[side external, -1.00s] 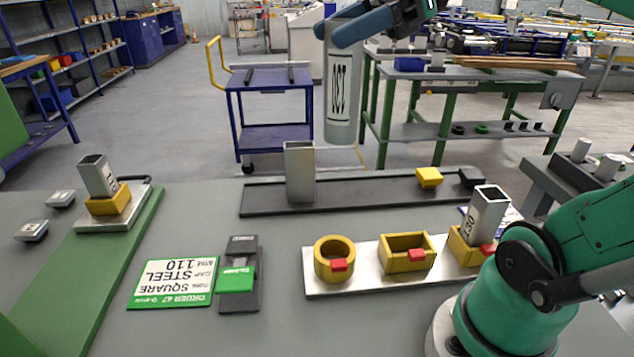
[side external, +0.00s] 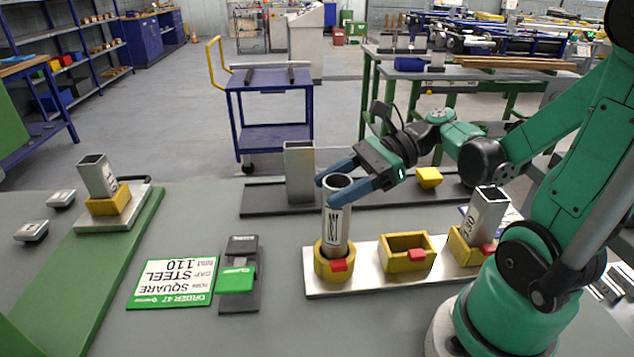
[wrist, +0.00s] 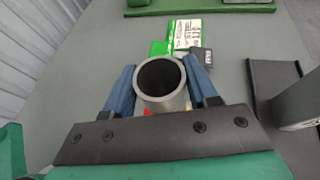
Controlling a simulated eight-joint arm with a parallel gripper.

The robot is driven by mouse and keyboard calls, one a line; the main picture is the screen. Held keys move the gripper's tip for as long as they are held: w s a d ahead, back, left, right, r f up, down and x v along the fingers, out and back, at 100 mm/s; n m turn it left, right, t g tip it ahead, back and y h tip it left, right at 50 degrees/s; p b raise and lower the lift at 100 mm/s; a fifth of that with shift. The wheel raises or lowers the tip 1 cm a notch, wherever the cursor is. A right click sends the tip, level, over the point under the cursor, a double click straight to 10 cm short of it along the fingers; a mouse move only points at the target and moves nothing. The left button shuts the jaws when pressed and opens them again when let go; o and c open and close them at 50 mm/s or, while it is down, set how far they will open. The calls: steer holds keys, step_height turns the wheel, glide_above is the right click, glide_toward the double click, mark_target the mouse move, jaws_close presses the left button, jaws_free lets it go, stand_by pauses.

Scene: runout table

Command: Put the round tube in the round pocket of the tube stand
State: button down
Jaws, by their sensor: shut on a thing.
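The round tube (side external: 337,222) is grey steel with dark markings. It stands close to upright with its lower end inside the yellow round pocket (side external: 323,270) of the tube stand (side external: 369,279). Whether it rests on the pocket's floor is hidden. My gripper (side external: 342,186) is shut on the tube near its top, with blue fingers on either side. In the wrist view the tube's open mouth (wrist: 161,77) lies between both fingers. The stand's middle rectangular pocket (side external: 407,258) is empty, and its right pocket (side external: 463,247) holds a square tube (side external: 485,216).
A square tube (side external: 299,174) stands on the dark rail behind the stand, with a yellow block (side external: 429,177) to its right. An order card (side external: 173,283) and a clamp-like device (side external: 237,275) lie to the left. Another tube in a yellow holder (side external: 108,203) stands at far left.

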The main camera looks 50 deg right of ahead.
steer(key=shift+f, duration=1.85)
steer(key=shift+c, duration=1.2)
jaws_free()
steer(key=shift+s, duration=0.1)
steer(key=v, duration=0.7)
steer(key=shift+d, duration=0.2)
steer(key=shift+r, duration=0.1)
